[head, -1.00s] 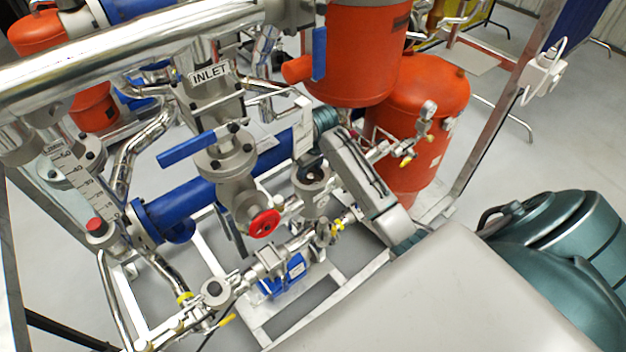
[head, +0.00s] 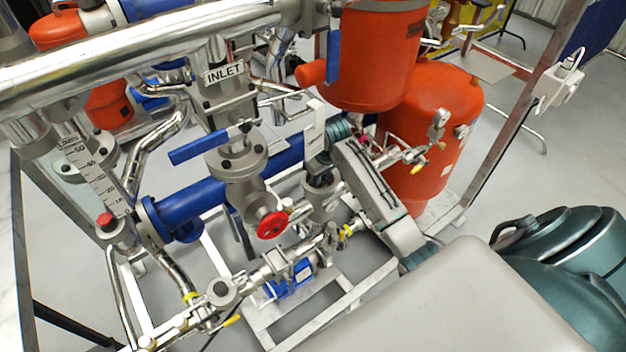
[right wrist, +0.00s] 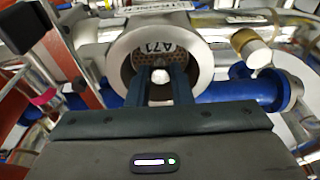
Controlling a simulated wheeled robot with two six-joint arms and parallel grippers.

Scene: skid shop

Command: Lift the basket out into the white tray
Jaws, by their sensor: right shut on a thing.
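The basket (right wrist: 144,72) is a perforated metal strainer inside a round steel housing (right wrist: 112,66) in the right wrist view, with an A71 label in its mouth. My right gripper (right wrist: 160,82) reaches into this mouth, its two dark fingers shut on a small pale knob at the basket's middle. In the head view the open housing (head: 319,205) stands right of the red handwheel, with my right gripper (head: 322,178) at its top. How far the basket sits inside cannot be told. My left gripper is not in view. I cannot make out the white tray.
A red handwheel (head: 272,225) and a blue valve lever (head: 209,145) are left of the housing. A blue horizontal pipe (head: 200,205) runs close behind. Orange vessels (head: 437,120) stand behind on the right. A steel frame post (head: 515,110) rises at the right.

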